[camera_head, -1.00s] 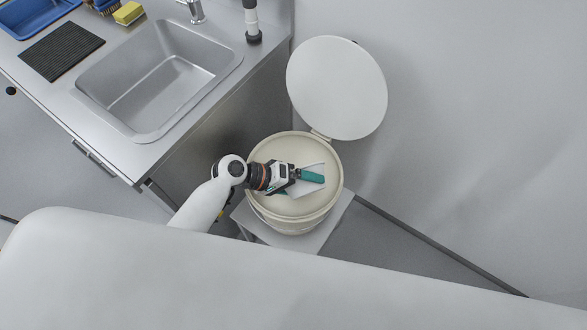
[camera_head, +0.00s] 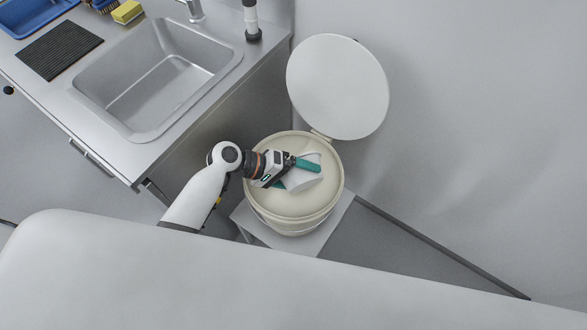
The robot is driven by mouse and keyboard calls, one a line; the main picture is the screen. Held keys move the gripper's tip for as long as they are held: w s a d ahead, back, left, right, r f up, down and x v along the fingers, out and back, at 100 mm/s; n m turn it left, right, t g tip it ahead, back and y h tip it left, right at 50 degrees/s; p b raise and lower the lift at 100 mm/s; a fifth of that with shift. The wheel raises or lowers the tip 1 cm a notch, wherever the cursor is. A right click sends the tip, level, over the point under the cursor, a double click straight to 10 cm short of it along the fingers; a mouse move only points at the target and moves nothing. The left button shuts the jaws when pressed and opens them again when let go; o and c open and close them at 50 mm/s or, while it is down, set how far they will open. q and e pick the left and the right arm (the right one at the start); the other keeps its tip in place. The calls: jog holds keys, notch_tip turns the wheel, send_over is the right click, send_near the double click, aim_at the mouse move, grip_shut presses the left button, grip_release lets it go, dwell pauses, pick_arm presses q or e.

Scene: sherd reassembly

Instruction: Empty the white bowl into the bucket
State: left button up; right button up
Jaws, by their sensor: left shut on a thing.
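The cream bucket (camera_head: 262,203) stands on a low grey stand to the right of the sink counter. Its round lid (camera_head: 337,87) is swung open behind it. My left gripper (camera_head: 300,174) is over the bucket's mouth, shut on the white bowl (camera_head: 304,182). The bowl looks tilted, with its outer side partly showing between and beside the teal fingers. What is inside the bowl cannot be seen. The bottom of the bucket shows only as a plain pale surface. My right gripper is not in view.
A steel sink (camera_head: 157,80) with a tap (camera_head: 193,10) is at upper left. A black ribbed mat (camera_head: 60,50), a yellow sponge (camera_head: 127,12) and a blue tray (camera_head: 35,15) lie on the counter. The grey stand (camera_head: 318,240) shows around the bucket.

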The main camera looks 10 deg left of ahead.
pick_arm(q)
jog(key=shift+s+d+f+m+t+y+p, duration=0.1)
jog(key=shift+s+d+m+t+y+p, duration=0.1)
jog(key=shift+s+d, duration=0.25)
jog(key=shift+s+d+f+m+t+y+p, duration=0.1)
jog(key=shift+s+d+m, duration=0.15)
jog(key=shift+s, duration=0.35)
jog(key=shift+s+f, duration=0.1)
jog(key=shift+s, duration=0.05)
jog(key=s+d+m+t+y+p, duration=0.1)
jog(key=t, duration=0.1)
jog(key=s+d+f+m+t+y+p, duration=0.1)
jog(key=s+m+t, duration=0.1)
jog(key=s+d+m+t+y+p, duration=0.1)
jog(key=m, duration=0.1)
jog(key=shift+s+d+f+t+y+p, duration=0.1)
jog(key=shift+s+f+t+y+p, duration=0.1)
jog(key=shift+f+t+y+p, duration=0.15)
jog(key=shift+s+d+f+m+t+y+b, duration=0.3)
jog(key=shift+s+d+m+t+b, duration=0.25)
jog(key=shift+t, duration=0.25)
jog(key=shift+s+d+f+m+t+y+b, duration=0.15)
jog(key=shift+s+d+f+m+t+b, duration=0.15)
jog(key=shift+s+m+t, duration=0.4)
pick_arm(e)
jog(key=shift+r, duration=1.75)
